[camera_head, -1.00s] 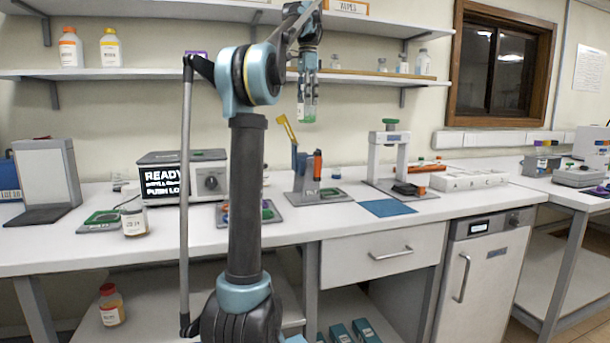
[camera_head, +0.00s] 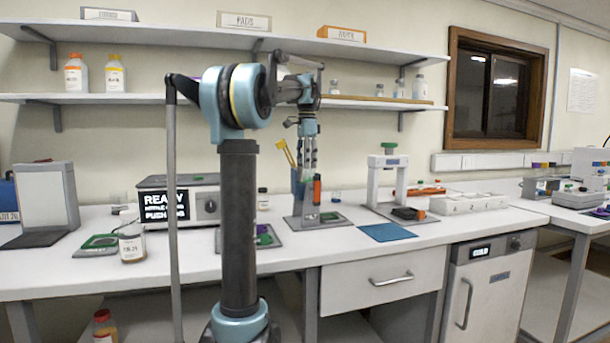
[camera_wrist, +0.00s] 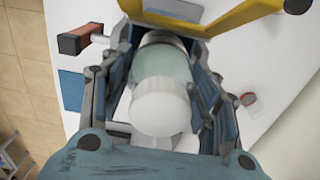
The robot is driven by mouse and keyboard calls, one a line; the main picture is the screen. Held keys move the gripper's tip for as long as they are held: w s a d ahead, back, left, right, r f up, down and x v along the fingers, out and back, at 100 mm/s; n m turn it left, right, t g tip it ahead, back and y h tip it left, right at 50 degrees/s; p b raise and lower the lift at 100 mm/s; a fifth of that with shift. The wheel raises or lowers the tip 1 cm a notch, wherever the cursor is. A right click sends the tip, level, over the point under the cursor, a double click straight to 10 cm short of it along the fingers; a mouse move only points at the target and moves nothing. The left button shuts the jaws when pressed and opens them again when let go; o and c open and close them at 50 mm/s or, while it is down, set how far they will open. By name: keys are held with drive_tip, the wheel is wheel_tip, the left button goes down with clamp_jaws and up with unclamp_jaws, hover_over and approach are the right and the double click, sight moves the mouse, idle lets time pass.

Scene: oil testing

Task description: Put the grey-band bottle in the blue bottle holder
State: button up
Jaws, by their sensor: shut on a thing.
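In the wrist view, a bottle with a white cap (camera_wrist: 160,105) and a pale green body (camera_wrist: 163,62) is between my fingers, its cap toward the camera. A greyish band shows around it near the top of that view. My gripper (camera_head: 310,166) is shut on this bottle. In the head view it points down at the blue bottle holder (camera_head: 297,186) on its grey base, beside a yellow lever (camera_head: 286,152) and an orange-and-black handle (camera_head: 317,187). The bottle is mostly hidden there. I cannot tell whether it touches the holder.
A READY display box (camera_head: 168,204) stands left of the holder. A white press frame (camera_head: 388,182) and a blue mat (camera_head: 387,232) are to the right. A labelled jar (camera_head: 132,248) stands at the front left. Shelves (camera_head: 120,97) run above.

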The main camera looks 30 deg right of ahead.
sight(307, 171)
drive_tip(key=shift+f, duration=2.15)
drive_tip(key=shift+f, duration=0.1)
drive_tip(key=o, duration=1.4)
wheel_tip(307, 171, up, 12)
drive_tip(key=shift+r, duration=0.15)
